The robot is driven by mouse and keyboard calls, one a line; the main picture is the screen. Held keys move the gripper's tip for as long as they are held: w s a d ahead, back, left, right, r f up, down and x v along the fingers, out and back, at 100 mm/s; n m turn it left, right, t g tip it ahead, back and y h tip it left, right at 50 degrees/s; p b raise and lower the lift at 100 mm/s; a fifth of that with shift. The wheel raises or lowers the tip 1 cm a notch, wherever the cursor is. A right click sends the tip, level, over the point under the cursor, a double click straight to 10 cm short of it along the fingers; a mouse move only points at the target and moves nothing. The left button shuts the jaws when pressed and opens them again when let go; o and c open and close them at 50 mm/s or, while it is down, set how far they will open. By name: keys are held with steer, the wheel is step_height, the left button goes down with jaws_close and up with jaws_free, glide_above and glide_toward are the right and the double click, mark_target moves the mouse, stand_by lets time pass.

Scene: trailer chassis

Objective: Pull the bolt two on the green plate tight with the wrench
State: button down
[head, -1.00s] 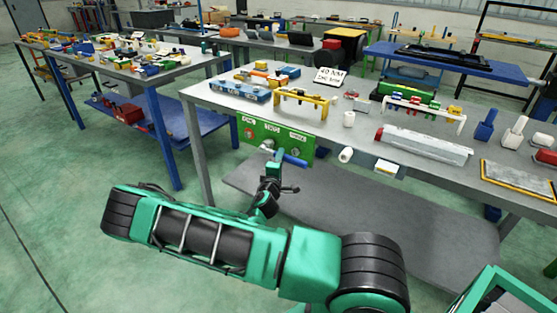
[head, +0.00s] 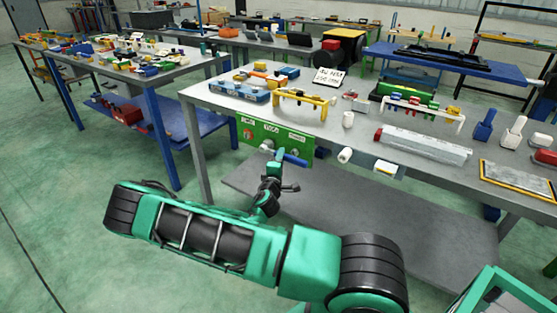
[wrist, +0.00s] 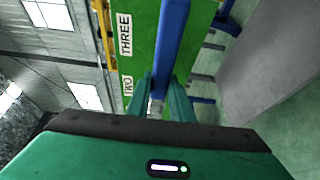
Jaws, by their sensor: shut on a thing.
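The green plate (head: 279,133) hangs upright at the front edge of the workbench. Its white labels are small in the head view; in the wrist view the green plate (wrist: 138,50) shows THREE and TWO. The wrench has a blue handle (head: 295,160), which also runs up the middle of the wrist view (wrist: 170,40). My gripper (head: 269,160) is in front of the plate, and its teal fingers (wrist: 157,95) are shut on the wrench near label TWO. A small silver part shows between the fingers; I cannot tell whether it is the bolt or the wrench head. Bolt two's seating is hidden.
A white card (head: 328,78) stands on the workbench (head: 225,98) behind the plate. A yellow rack (head: 303,97) and a blue block (head: 240,92) sit near the front edge. A white cylinder (head: 345,155) hangs right of the plate. Green floor (head: 60,190) is open at left.

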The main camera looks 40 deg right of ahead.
steer(key=shift+w+d, duration=0.15)
steer(key=shift+d, duration=0.2)
stand_by(0.3)
steer(key=c, duration=2.1)
jaws_free()
jaws_close()
